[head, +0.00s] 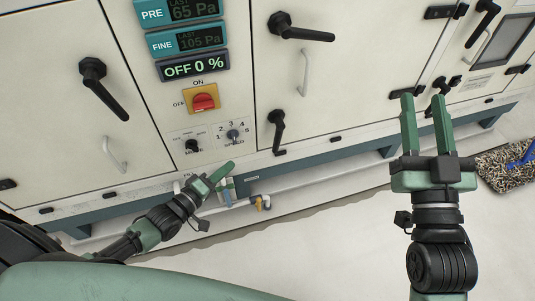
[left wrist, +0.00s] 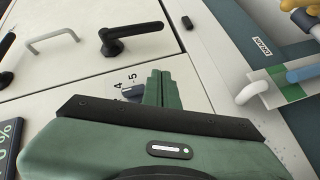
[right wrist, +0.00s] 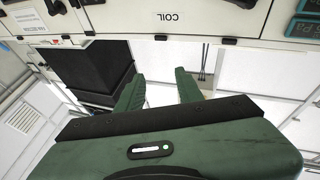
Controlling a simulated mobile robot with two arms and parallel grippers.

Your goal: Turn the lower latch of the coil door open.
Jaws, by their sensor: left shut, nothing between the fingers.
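The coil door (head: 335,80) is the cream panel right of the displays. Its lower latch (head: 278,130) is a black lever hanging down. Its upper latch (head: 300,30) lies nearly level, pointing right. The lower latch also shows in the left wrist view (left wrist: 130,35), ahead of the fingers and apart from them. My left gripper (head: 225,172) is shut and empty, below the speed dial and lower left of the lower latch. My right gripper (head: 424,105) is open and empty, right of the coil door. A COIL label (right wrist: 171,17) shows upside down in the right wrist view.
A white handle (head: 304,72) stands out from the coil door. The red switch (head: 203,102) and speed dial (head: 234,135) are left of it. A valve with a yellow part (head: 262,202) sits below the teal base rail. The front floor is clear.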

